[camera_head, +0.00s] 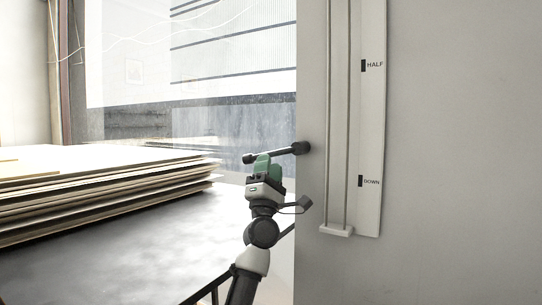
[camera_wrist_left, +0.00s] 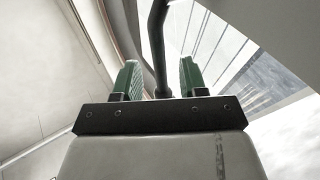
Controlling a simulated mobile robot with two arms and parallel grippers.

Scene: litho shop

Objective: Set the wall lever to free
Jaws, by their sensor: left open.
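The wall lever is a dark bar (camera_head: 285,151) that juts left from a round black hub beside the wall's edge, nearly level and tipped slightly down at its left end. My left gripper (camera_head: 263,161) is at the bar's outer part, coming from below. In the left wrist view the bar (camera_wrist_left: 158,45) runs between the two green fingers of my left gripper (camera_wrist_left: 158,75). The fingers are apart, with a visible gap on the bar's right side. No "free" marking shows. My right gripper is not in view.
A white strip (camera_head: 370,120) marked HALF and DOWN stands right of the hub, beside two vertical rods ending in a small bracket (camera_head: 336,230). Stacked boards (camera_head: 100,190) lie on a dark table (camera_head: 150,250) at left. Windows stand behind; the wall at right is bare.

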